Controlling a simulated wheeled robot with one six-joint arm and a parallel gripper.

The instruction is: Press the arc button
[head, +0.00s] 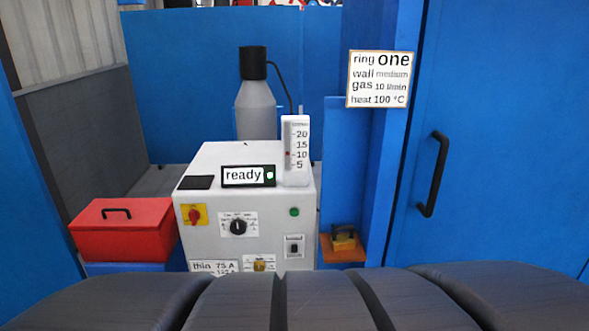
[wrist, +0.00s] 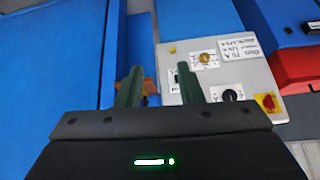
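A pale grey welding machine (head: 218,160) stands in front of me in the head view. Its front has a round green button (head: 294,212) at the upper right and a dark switch on a white plate (head: 293,246) below it. Their small labels are unreadable, so I cannot tell which is the arc button. The wrist view shows the panel upside down, with the switch plate (wrist: 174,80) between the fingers, beside the right one. The green button does not show there. My gripper (wrist: 156,75) is open and empty, its two green fingers apart before the panel; contact is unclear.
The panel also has a black dial (head: 238,227), a red-and-yellow switch (head: 194,215) and a yellow knob (head: 260,265). A "ready" display (head: 243,175) sits on top. A red toolbox (head: 125,230) is left; a small orange shelf (head: 342,254) and blue door (head: 500,140) are right.

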